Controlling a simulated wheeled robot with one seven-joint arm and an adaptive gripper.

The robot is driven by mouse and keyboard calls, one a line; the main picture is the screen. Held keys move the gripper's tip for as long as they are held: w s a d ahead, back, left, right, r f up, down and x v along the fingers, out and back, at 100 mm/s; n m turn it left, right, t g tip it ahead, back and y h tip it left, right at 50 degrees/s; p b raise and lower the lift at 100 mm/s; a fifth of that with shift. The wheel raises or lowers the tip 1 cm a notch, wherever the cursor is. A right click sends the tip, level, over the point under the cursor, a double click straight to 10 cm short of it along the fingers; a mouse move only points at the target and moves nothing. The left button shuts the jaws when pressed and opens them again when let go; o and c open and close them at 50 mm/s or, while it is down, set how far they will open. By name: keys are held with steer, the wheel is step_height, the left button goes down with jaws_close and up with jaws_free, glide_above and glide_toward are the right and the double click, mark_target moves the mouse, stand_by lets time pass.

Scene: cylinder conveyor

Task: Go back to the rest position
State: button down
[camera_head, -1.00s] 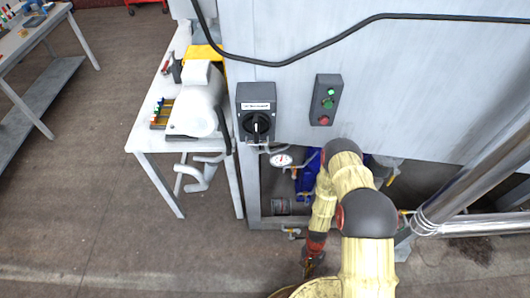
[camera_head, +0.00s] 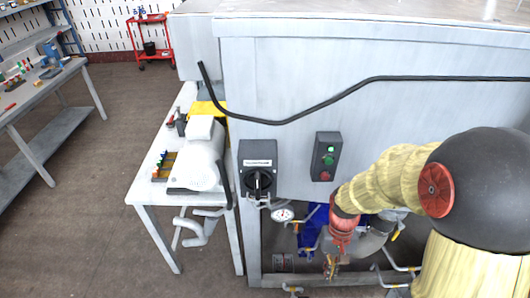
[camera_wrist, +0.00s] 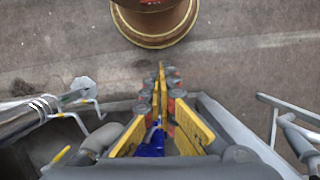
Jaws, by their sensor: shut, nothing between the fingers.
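My gripper (camera_head: 331,268) hangs at the end of my yellow-sleeved arm in the head view, pointing down in front of the lower opening of the grey machine cabinet (camera_head: 290,60). In the wrist view my gripper (camera_wrist: 161,75) has its yellow-edged fingers closed together at the tips, with nothing between them. The button box (camera_head: 327,156) with a lit green button and a red button is on the cabinet face, above and left of my gripper. The rotary switch (camera_head: 258,180) is farther left. My gripper is apart from both.
A pressure gauge (camera_head: 283,214) and blue equipment (camera_head: 313,235) sit low in the cabinet opening, close to my gripper. A small table (camera_head: 150,190) with a white machine (camera_head: 199,158) stands left of the cabinet. A workbench (camera_head: 35,88) and red cart (camera_head: 152,38) stand farther back. The floor between is clear.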

steer(key=s+r+t, duration=0.3)
steer(key=r+t, duration=0.1)
steer(key=r, duration=0.9)
steer(key=s+r+n+t, duration=0.1)
steer(key=s+r+t, duration=0.2)
steer(key=r, duration=1)
steer(key=shift+s+a+t, duration=0.15)
steer(key=shift+s+t, duration=0.1)
steer(key=shift+t, duration=0.35)
steer(key=c, duration=2.6)
jaws_free()
steer(key=shift+s+r, duration=0.1)
steer(key=shift+r, duration=0.25)
steer(key=shift+o, duration=0.6)
steer(key=o, duration=0.4)
steer(key=shift+c, duration=0.2)
